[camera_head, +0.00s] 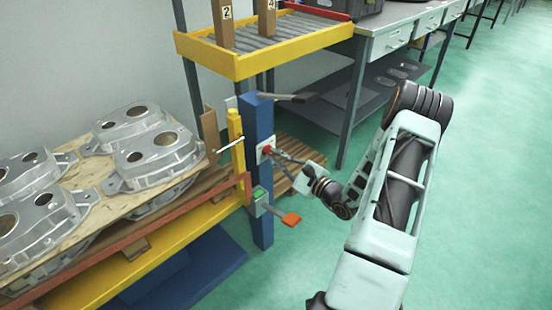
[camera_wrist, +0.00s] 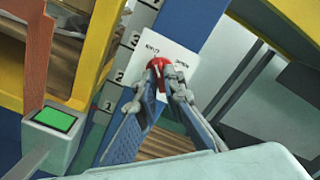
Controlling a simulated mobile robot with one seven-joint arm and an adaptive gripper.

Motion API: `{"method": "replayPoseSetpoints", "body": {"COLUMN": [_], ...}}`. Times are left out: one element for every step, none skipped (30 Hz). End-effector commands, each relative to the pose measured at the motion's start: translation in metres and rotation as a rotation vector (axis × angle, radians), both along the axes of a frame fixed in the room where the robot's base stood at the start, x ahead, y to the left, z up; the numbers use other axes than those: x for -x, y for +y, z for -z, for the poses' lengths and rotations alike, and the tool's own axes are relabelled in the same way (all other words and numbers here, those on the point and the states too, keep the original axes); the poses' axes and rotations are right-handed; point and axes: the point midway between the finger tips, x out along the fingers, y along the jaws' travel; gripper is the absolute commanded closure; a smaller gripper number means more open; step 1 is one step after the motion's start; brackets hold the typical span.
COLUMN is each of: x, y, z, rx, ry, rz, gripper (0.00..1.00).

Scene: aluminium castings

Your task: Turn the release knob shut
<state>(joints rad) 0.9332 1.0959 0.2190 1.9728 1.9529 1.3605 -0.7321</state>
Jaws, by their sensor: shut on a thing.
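The release knob (camera_wrist: 158,66) is red and sits on a white labelled plate (camera_wrist: 183,64). In the head view the knob (camera_head: 267,150) is on the side of a blue post (camera_head: 261,124). My gripper (camera_head: 275,153) reaches in from the right and is shut on the knob. In the wrist view my gripper (camera_wrist: 161,80) has one finger on each side of the knob, and the fingers hide its lower part. The plate's lettering is too small to read surely.
Castings (camera_head: 158,157) lie on boards at left. A workbench (camera_head: 375,40) stands behind; green floor at right is clear.

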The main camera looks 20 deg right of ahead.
Motion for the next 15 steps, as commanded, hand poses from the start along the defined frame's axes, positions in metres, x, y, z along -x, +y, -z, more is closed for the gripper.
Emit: {"method": "replayPoseSetpoints", "body": {"x": [0.0007, 0.0007, 0.0007, 0.0006, 0.0006, 0.0006, 0.0007, 0.0007, 0.0007, 0.0007, 0.0006, 0.0006, 0.0006, 0.0006, 0.0007], "y": [0.0002, 0.0001, 0.0001, 0.0000, -0.0001, -0.0001, -0.0001, -0.0002, -0.0002, -0.0002, -0.0003, -0.0003, -0.0003, -0.0003, -0.0004], "z": [0.0017, 0.0017, 0.0015, 0.0014, 0.0013, 0.0012, 0.0012, 0.0011, 0.0010, 0.0010, 0.0009, 0.0009, 0.0009, 0.0009, 0.0009], "rx": [0.015, 0.023, 0.033, 0.039, 0.044, 0.050, 0.054, 0.056, 0.060, 0.062, 0.063, 0.064, 0.064, 0.065, 0.065], "ry": [-0.002, -0.005, -0.009, -0.011, -0.013, -0.015, -0.016, -0.018, -0.019, -0.020, -0.020, -0.020, -0.020, -0.021, -0.021], "rz": [0.000, 0.000, 0.000, 0.000, 0.000, 0.000, 0.000, 0.000, 0.000, 0.000, 0.000, 0.000, 0.000, 0.000, 0.000], "gripper": [1.00, 1.00, 1.00, 1.00, 1.00, 1.00, 1.00, 1.00, 1.00, 1.00, 1.00, 1.00, 1.00, 1.00, 1.00]}}
